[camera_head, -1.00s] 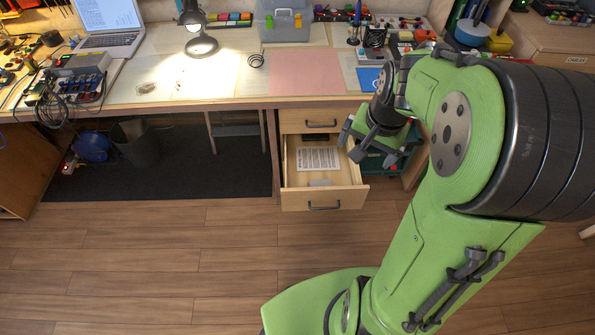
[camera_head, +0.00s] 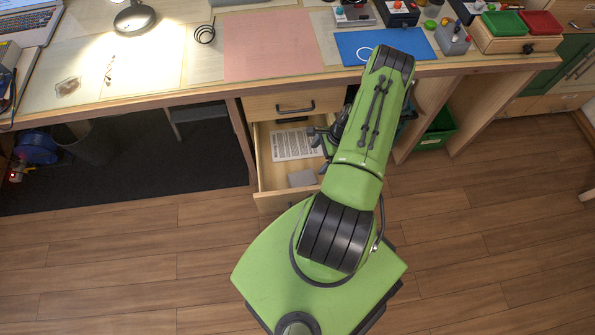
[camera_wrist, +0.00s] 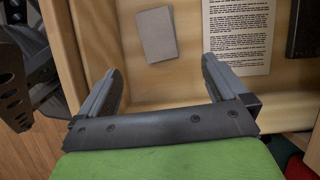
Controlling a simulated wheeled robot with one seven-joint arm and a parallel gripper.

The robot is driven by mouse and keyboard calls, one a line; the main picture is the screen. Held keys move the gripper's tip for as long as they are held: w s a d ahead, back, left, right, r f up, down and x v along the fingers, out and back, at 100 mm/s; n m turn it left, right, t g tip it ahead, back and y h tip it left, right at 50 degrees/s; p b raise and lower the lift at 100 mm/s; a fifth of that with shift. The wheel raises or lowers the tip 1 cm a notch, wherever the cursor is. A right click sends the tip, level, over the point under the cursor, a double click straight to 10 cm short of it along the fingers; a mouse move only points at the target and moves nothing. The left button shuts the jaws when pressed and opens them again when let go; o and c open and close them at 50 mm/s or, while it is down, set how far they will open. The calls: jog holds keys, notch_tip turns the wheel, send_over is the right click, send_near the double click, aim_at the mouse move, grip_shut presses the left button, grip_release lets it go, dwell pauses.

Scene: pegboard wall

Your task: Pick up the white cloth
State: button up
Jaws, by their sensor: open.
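A small, flat, greyish-white rectangle, which looks like the folded white cloth (camera_head: 302,178), lies in the front part of the open drawer (camera_head: 275,200). In the wrist view the cloth (camera_wrist: 157,35) lies on the wooden drawer bottom, beyond and between my fingertips. My gripper (camera_head: 322,146) is over the right side of the drawer, partly hidden by my arm. In the wrist view my gripper (camera_wrist: 161,67) is open, with nothing between its fingers.
A printed sheet (camera_head: 294,145) lies behind the cloth, also in the wrist view (camera_wrist: 237,35). A dark object (camera_wrist: 303,28) lies farther in. The closed upper drawer (camera_head: 295,103) and desk edge overhang the back. A green bin (camera_head: 437,130) stands to the right.

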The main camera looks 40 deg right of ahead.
jog(key=b, duration=0.3)
send_over(303, 178)
jog(key=s+d, duration=0.1)
jog(key=d, duration=0.1)
notch_tip(303, 178, down, 8)
jog(key=shift+d+f, duration=0.15)
jog(key=shift+f, duration=0.1)
jog(key=b+x, duration=0.2)
jog(key=x, duration=0.3)
jog(key=shift+s+f, duration=0.1)
jog(key=shift+f, duration=0.05)
jog(key=c, duration=1.1)
